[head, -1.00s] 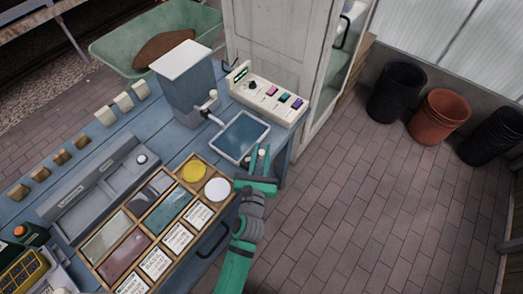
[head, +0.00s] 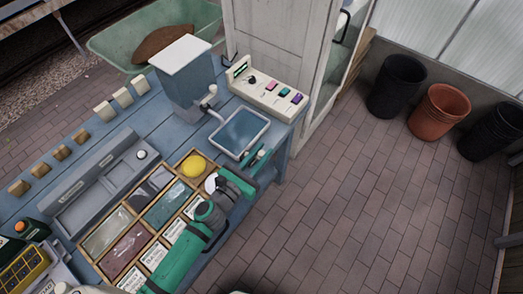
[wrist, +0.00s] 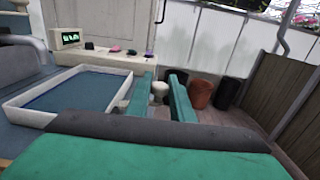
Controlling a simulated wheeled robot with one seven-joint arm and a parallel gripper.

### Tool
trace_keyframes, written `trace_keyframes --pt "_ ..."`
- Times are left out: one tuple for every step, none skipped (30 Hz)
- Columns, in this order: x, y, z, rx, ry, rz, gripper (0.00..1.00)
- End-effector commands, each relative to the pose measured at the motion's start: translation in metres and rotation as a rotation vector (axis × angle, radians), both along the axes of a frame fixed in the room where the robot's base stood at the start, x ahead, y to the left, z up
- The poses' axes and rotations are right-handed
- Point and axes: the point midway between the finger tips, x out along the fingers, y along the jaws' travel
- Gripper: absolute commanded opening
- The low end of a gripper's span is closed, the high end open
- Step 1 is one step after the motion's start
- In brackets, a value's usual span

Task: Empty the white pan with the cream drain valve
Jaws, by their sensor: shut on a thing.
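The white pan (head: 254,113) sits on the blue bench, at its right end, with a flat blue surface inside. In the wrist view the pan (wrist: 20,107) is on the left. The cream drain valve (wrist: 160,90) shows as a small pale knob between my fingers, beside the pan's near right side. My gripper (head: 257,157) has green fingers and sits just off that side of the pan. In the wrist view my gripper (wrist: 163,88) is shut on the valve. My fingers mostly hide the valve in the head view.
A grey tank (head: 186,75) with a white lid and tap stands behind the pan. A cream control panel (head: 268,92) is to its right. A wooden divided tray (head: 140,225) lies under my arm. Pots (head: 440,110) stand on the floor. The brick floor at right is clear.

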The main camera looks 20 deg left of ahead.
Motion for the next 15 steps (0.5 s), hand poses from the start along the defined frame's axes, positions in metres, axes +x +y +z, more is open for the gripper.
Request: trace_keyframes --pt "-0.002 0.001 -0.003 0.006 0.006 -0.038 0.0" --pt "-0.003 0.001 -0.003 0.007 0.006 -0.064 0.0" --pt "-0.004 0.001 -0.003 0.006 0.005 -0.098 0.0" --pt "-0.005 0.002 -0.003 0.006 0.005 -0.122 0.0" --pt "-0.006 0.001 -0.003 0.005 0.006 -0.146 0.0" --pt "-0.008 0.001 -0.002 0.004 0.005 -0.177 0.0" --pt "-0.009 0.002 -0.003 0.004 0.005 -0.198 0.0" --pt "-0.01 0.002 -0.003 0.005 0.005 -0.219 0.0" --pt "-0.011 0.002 -0.003 0.003 0.005 -0.245 0.0" --pt "-0.012 0.002 -0.003 0.004 0.005 -0.263 0.0" --pt "-0.013 0.002 -0.003 0.003 0.004 -0.281 0.0" --pt "-0.014 0.002 -0.003 0.003 0.004 -0.303 0.0" --pt "-0.014 0.002 -0.003 0.003 0.004 -0.318 0.0" --pt "-0.015 0.003 -0.002 0.002 0.005 -0.331 0.0" --pt "-0.016 0.002 -0.002 0.002 0.003 -0.348 0.0"
